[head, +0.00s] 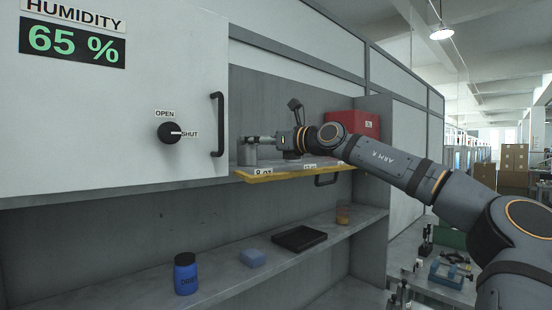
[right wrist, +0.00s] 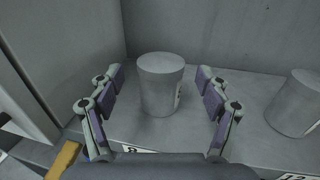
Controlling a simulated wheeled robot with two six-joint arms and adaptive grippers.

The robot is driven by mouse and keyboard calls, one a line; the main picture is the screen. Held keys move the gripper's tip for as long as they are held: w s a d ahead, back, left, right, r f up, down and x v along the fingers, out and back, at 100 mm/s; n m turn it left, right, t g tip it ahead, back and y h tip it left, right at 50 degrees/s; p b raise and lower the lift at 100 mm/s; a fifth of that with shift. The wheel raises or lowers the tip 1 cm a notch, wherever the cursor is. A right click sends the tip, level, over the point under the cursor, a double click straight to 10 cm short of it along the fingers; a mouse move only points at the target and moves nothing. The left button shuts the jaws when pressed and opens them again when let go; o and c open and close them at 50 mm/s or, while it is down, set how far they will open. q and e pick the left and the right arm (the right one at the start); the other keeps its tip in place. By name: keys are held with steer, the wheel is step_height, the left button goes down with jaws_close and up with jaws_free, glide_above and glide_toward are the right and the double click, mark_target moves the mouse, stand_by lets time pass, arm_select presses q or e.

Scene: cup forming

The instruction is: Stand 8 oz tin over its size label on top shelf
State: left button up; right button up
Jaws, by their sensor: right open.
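A grey tin (right wrist: 160,88) stands upright on the top shelf behind the "8 oz" label (head: 263,171), whose edge also shows in the right wrist view (right wrist: 132,150). The tin also shows in the head view (head: 247,155). My right gripper (head: 248,140) is open, with its fingers on either side of the tin. In the right wrist view, gaps show between the tin and both fingers. My left gripper is not in view.
The shelf has a yellow front edge (head: 285,174). A white cabinet door (head: 100,140) with a black handle is just left of the tin. A red box (head: 365,124) is at the right end. Below are a blue jar (head: 186,275), a blue block (head: 252,258) and a black tray (head: 299,238).

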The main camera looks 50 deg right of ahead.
arm_select(q)
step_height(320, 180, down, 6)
steer(key=b, duration=0.4)
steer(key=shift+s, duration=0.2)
arm_select(e)
steer(key=s, duration=0.8)
steer(key=shift+d, duration=0.35)
